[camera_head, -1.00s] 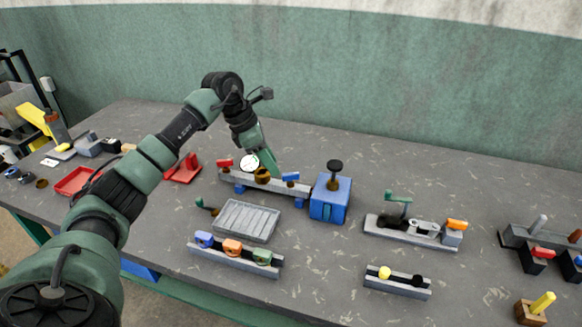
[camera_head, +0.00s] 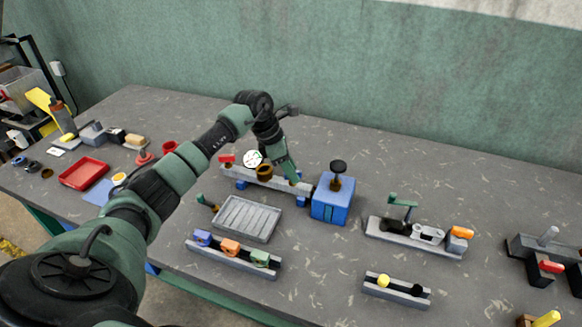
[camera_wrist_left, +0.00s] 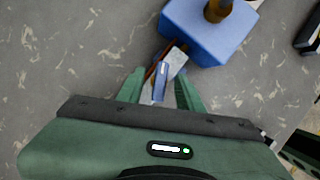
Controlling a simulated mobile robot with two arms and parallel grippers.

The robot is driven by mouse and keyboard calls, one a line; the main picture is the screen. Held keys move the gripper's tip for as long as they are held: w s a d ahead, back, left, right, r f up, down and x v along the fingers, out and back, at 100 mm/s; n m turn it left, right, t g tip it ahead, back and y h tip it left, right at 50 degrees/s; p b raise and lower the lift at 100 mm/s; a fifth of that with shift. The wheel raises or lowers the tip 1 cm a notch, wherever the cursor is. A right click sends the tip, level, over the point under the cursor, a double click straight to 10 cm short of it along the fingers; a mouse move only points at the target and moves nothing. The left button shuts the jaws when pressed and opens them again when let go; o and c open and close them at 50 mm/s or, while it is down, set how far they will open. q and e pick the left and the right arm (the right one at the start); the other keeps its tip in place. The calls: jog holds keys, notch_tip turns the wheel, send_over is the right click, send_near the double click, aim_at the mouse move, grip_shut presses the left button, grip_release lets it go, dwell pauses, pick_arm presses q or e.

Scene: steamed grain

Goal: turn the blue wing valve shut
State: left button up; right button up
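The blue wing valve (camera_wrist_left: 161,80) shows in the left wrist view as a narrow blue handle on the end of the grey rail. In the head view my left gripper hides most or all of it. My left gripper (camera_head: 295,181) points down at the right end of the rail (camera_head: 275,181). Its green fingers (camera_wrist_left: 160,88) are apart, with the blue handle between them and a gap visible on each side. Whether the fingertips reach below the handle's top is hard to tell. My right gripper is not in view.
A blue block with a dark knob (camera_head: 331,202) stands close to the right of the rail. A red wing handle (camera_head: 227,158), a white gauge (camera_head: 253,158) and a brass cup (camera_head: 264,172) sit along the rail. A grey ribbed tray (camera_head: 247,219) lies in front.

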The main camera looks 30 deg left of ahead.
pick_arm(q)
jog(key=shift+s+r, duration=0.1)
jog(key=shift+s, duration=0.05)
grip_shut()
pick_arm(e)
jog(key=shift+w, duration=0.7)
pick_arm(q)
jog(key=shift+n, duration=0.3)
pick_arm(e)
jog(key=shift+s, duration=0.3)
pick_arm(q)
jog(key=n, duration=0.2)
jog(key=n+t+y, duration=0.1)
jog(key=n, duration=0.1)
jog(key=shift+d+y+b, duration=0.1)
jog(key=shift+y+b, duration=0.2)
jog(key=shift+b, duration=0.05)
jog(key=n+y+b, duration=0.1)
jog(key=n, duration=0.2)
jog(key=shift+d+n+t, duration=0.1)
jog(key=shift+n+t, duration=0.2)
jog(key=shift+n, duration=0.1)
jog(key=shift+n+y+b, duration=0.7)
jog(key=shift+n+y, duration=0.1)
jog(key=shift+n, duration=1)
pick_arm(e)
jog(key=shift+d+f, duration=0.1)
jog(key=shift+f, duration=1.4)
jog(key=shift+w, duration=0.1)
